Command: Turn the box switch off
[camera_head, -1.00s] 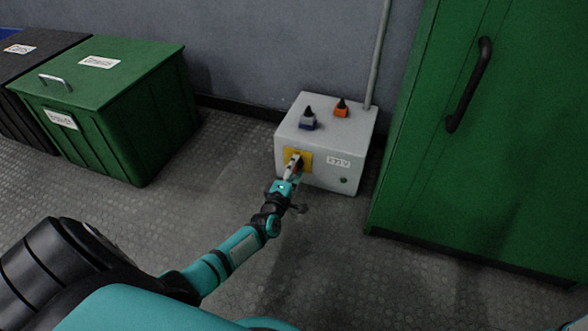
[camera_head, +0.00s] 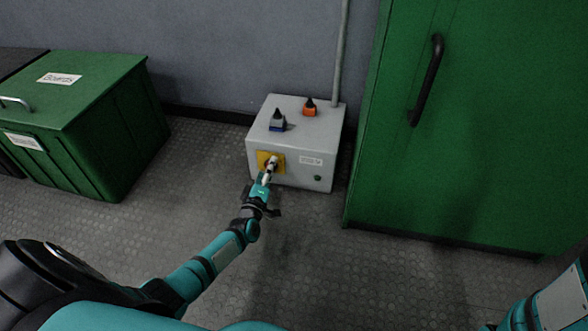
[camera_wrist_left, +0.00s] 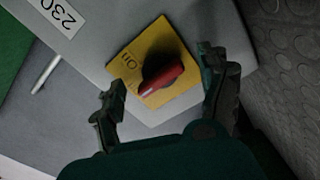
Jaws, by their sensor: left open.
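The grey box (camera_head: 292,150) stands on the floor against the wall. On its front is a yellow switch plate (camera_head: 264,158), which also shows in the left wrist view (camera_wrist_left: 130,67) with "On" lettering. The red switch knob (camera_wrist_left: 160,80) sits on this plate and points diagonally toward the lower left in that view; in the head view it is mostly hidden by the gripper. My left gripper (camera_head: 269,167) is at the plate. Its open fingers (camera_wrist_left: 163,78) stand on either side of the knob, apparently not clamped on it. My right gripper is out of view.
A green cabinet (camera_head: 480,120) stands at right, a green bin (camera_head: 90,130) at left. Floor in front is clear.

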